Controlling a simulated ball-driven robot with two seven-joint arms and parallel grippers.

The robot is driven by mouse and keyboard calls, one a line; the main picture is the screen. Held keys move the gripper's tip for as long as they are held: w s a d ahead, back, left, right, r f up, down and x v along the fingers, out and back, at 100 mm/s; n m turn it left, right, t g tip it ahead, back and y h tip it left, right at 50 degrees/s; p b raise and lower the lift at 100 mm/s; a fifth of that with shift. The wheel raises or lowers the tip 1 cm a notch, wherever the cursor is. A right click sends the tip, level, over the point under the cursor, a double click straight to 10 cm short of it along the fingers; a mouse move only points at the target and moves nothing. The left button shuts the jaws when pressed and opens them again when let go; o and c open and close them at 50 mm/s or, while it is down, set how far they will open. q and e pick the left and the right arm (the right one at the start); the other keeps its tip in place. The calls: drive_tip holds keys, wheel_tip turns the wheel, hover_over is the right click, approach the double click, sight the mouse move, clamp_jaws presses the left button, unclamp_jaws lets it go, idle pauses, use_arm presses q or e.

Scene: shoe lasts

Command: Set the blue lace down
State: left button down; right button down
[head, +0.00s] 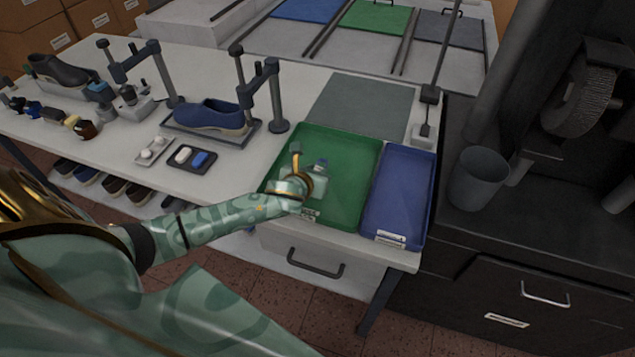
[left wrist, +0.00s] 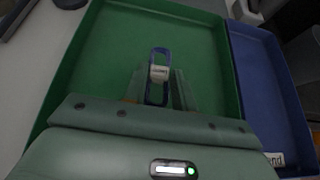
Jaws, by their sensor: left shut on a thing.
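The blue lace (left wrist: 158,54) is a flattened loop with a white band around its middle. My left gripper (left wrist: 157,92) is shut on it, and the lace sticks out past the fingertips over the green tray (left wrist: 105,50). In the head view my left gripper (head: 318,178) is over the green tray (head: 347,145), with a small bit of the blue lace (head: 321,162) showing at its tip. I cannot tell whether the lace touches the tray floor. My right gripper is not in view.
A blue tray (head: 402,192) adjoins the green tray on the right. A small dark tray (head: 180,167) with one white and one blue piece lies to the left. A blue shoe (head: 212,117) and metal stands are behind it. A grey mat (head: 362,105) lies behind the green tray.

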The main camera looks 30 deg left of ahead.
use_arm(q)
drive_tip(key=shift+w+f, duration=0.3)
drive_tip(key=shift+f, duration=0.1)
wheel_tip(320, 180, down, 3)
drive_tip(key=shift+f+b, duration=0.1)
drive_tip(key=shift+b, duration=0.8)
drive_tip(key=shift+r, duration=0.2)
drive_tip(key=shift+f, duration=0.1)
drive_tip(key=c, duration=1.1)
unclamp_jaws()
drive_tip(key=shift+c, duration=0.2)
